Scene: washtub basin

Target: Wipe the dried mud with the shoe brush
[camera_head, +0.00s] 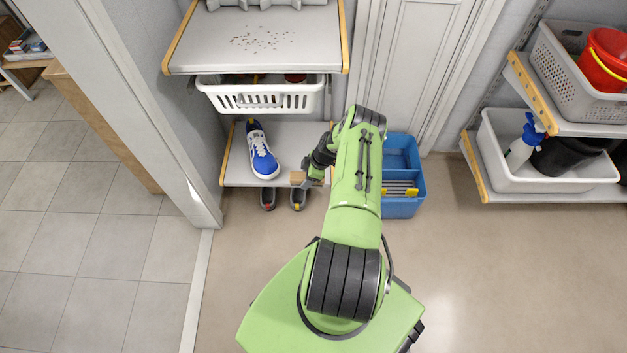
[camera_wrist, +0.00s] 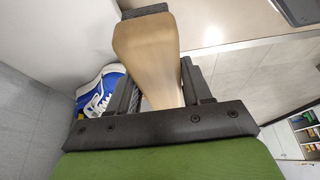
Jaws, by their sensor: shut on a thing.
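My gripper (camera_head: 312,174) is shut on the shoe brush, in front of the lower shelf's right side. The brush's wooden body (camera_head: 298,178) shows as a small brown block at the fingers. The dried mud (camera_head: 262,40) is a patch of dark specks on the upper white shelf, farther back and apart from the brush.
A blue shoe (camera_head: 262,152) stands on the lower shelf (camera_head: 287,135), left of my gripper. A white basket (camera_head: 262,97) hangs under the upper shelf (camera_head: 200,60). Dark shoes (camera_head: 298,198) sit on the floor below. A blue crate (camera_head: 402,207) stands right of my arm.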

